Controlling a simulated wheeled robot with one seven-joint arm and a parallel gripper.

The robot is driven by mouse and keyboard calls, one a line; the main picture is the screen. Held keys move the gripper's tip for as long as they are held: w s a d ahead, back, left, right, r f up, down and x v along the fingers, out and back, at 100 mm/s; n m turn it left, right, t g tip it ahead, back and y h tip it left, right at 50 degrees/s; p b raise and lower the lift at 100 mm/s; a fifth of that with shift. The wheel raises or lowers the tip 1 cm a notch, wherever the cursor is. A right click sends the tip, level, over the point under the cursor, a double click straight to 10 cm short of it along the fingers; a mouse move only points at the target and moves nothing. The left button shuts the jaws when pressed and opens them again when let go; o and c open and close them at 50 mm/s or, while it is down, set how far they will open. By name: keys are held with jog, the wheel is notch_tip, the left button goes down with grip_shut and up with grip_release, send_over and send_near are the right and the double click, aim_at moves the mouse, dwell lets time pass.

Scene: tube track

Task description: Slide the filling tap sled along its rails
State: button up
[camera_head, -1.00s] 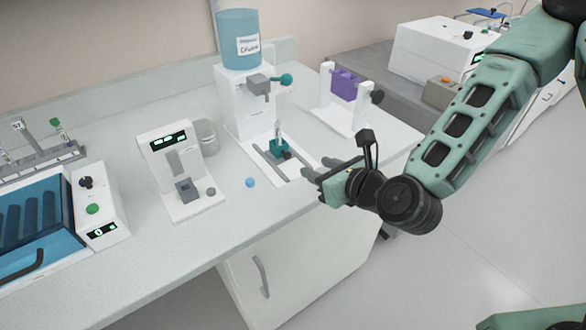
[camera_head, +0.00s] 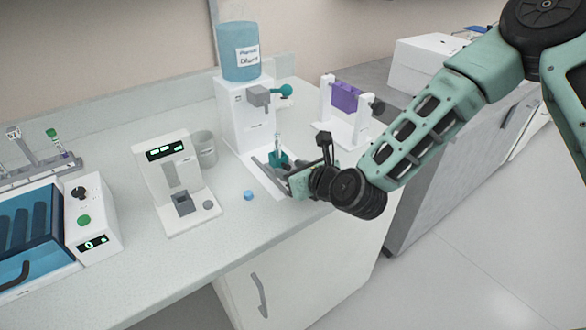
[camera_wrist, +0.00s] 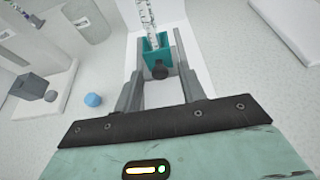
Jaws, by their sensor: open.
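The filling tap sled (camera_head: 278,160) is a small teal block on two grey rails (camera_head: 262,169) over a white base plate, below the dispenser's tap. A clear tube (camera_head: 278,142) stands upright in it. In the wrist view the sled (camera_wrist: 157,54) is at the top centre, with a dark round knob (camera_wrist: 160,72) facing me. My gripper (camera_head: 287,178) is low at the near end of the rails, pointing at the sled. In the wrist view its grey fingers (camera_wrist: 160,86) are apart, with the knob ahead between them and nothing held. Contact with the knob cannot be told.
The white dispenser (camera_head: 237,112) with a blue diluent tank (camera_head: 241,52) stands behind the sled. A purple-block stand (camera_head: 345,98) is to the right. A blue cap (camera_head: 248,195), a white instrument (camera_head: 167,170) and a beaker (camera_head: 205,148) are to the left.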

aim_at(283, 159)
jog(key=shift+c, duration=0.2)
grip_shut()
jog(key=shift+w+a+f+b, duration=0.1)
jog(key=shift+w+a+b, duration=0.05)
jog(key=shift+w+a, duration=0.45)
jog(key=shift+w+a+b, duration=0.15)
jog(key=shift+w+a, duration=0.2)
jog(key=shift+w, duration=0.45)
jog(key=shift+w+a, duration=0.3)
jog(key=shift+w, duration=0.2)
jog(key=shift+r, duration=0.2)
jog(key=shift+w, duration=0.1)
jog(key=shift+o, duration=0.2)
grip_release()
jog(key=shift+a, duration=0.1)
jog(key=shift+f, duration=0.1)
